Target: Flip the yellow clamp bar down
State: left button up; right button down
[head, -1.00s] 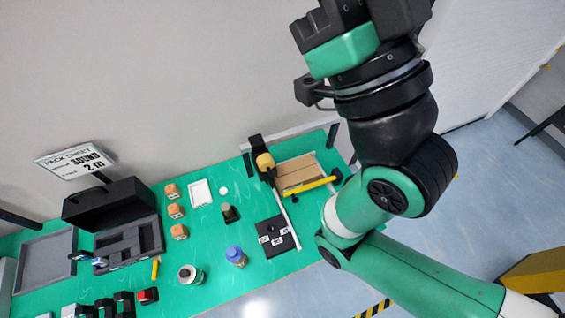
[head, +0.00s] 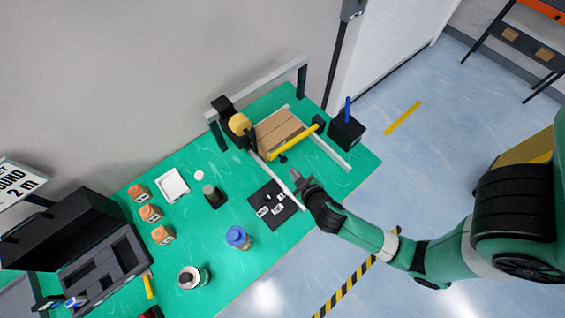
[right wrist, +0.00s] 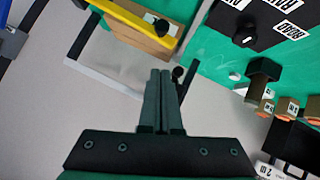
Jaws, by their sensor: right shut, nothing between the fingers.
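The yellow clamp bar (head: 296,142) runs along the near side of a brown box (head: 278,131) on the green table. Its full tilt is hard to judge from here. In the right wrist view the yellow bar (right wrist: 137,18) crosses the top, along the edge of the brown box (right wrist: 130,35). My right gripper (head: 296,176) is just in front of the bar, at the near end of the box area, and does not touch it. Its two fingers (right wrist: 160,75) are together and hold nothing. My left gripper is not in view.
White rails (head: 331,152) flank the box. A black block with a blue stick (head: 345,128) stands right of it. A black plate with labels (head: 273,204) lies left of my gripper. A blue-capped jar (head: 238,238) and orange blocks (head: 150,213) stand farther left.

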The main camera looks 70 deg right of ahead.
jog(key=shift+s+f+b+x, duration=0.3)
jog(key=shift+b+x, duration=0.15)
jog(key=shift+x, duration=1.7)
jog(key=shift+s+f+b+x, duration=0.3)
jog(key=shift+f+b+x, duration=0.1)
jog(key=shift+x, duration=1.7)
jog(key=shift+s+f+b+x, duration=0.3)
jog(key=shift+b+x, duration=0.15)
jog(key=shift+x, duration=1.7)
jog(key=shift+r, duration=0.1)
jog(key=f+b, duration=0.1)
jog(key=b, duration=0.1)
jog(key=f+b, duration=0.1)
jog(key=f, duration=0.1)
jog(key=shift+w+a+f+b, duration=0.1)
jog(key=shift+a+f+b, duration=0.15)
jog(key=shift+b, duration=0.1)
jog(key=shift+a+f, duration=0.1)
jog(key=shift+f, duration=0.05)
